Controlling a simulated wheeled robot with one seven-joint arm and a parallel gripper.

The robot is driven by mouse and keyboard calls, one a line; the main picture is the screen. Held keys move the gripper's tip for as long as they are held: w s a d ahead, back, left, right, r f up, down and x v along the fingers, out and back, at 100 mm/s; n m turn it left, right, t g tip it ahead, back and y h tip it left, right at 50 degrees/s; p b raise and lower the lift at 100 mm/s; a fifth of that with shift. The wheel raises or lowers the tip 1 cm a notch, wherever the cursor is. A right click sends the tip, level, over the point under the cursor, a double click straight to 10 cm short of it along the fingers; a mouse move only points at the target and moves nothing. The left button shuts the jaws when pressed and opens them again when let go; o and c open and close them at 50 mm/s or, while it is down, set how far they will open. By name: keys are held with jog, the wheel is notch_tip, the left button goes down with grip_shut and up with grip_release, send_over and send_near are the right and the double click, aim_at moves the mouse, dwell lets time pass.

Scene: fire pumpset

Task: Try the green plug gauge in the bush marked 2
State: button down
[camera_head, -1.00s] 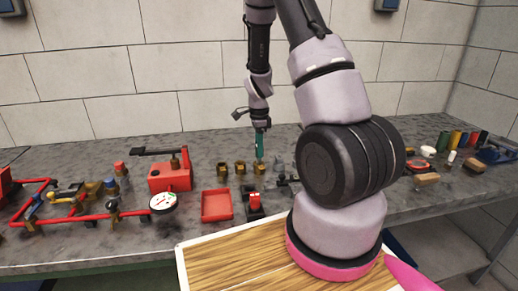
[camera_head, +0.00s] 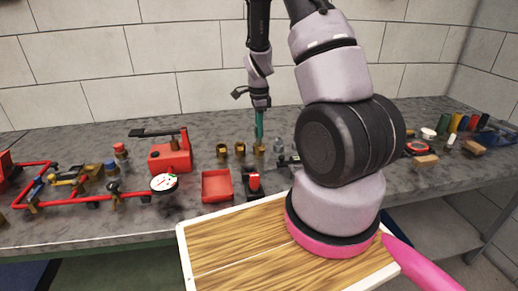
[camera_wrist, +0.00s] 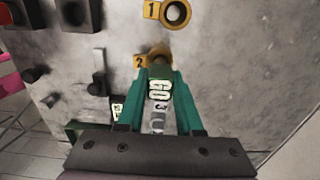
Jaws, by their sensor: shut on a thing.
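My gripper (camera_head: 259,106) is shut on the green plug gauge (camera_head: 259,125), which hangs upright below it. In the wrist view the gauge (camera_wrist: 158,90) carries a white "GO" label, between the green sides of the grip. The bush marked 2 (camera_wrist: 157,50) lies right at the gauge's far end and is partly covered by it. In the head view the gauge's lower end is at the top of the rightmost brass bush (camera_head: 259,149). I cannot tell whether its tip has entered the bore. The bush marked 1 (camera_wrist: 174,12) stands beside it, its bore clear.
A red tray (camera_head: 217,186) and a black-and-red fixture (camera_head: 253,184) stand in front of the bushes. A grey fitting (camera_head: 278,146) stands close to their right. A red pump with a lever (camera_head: 170,155) and red pipework (camera_head: 85,200) are on the left.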

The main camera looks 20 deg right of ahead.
jog(key=shift+r, duration=1.4)
jog(key=shift+r, duration=0.2)
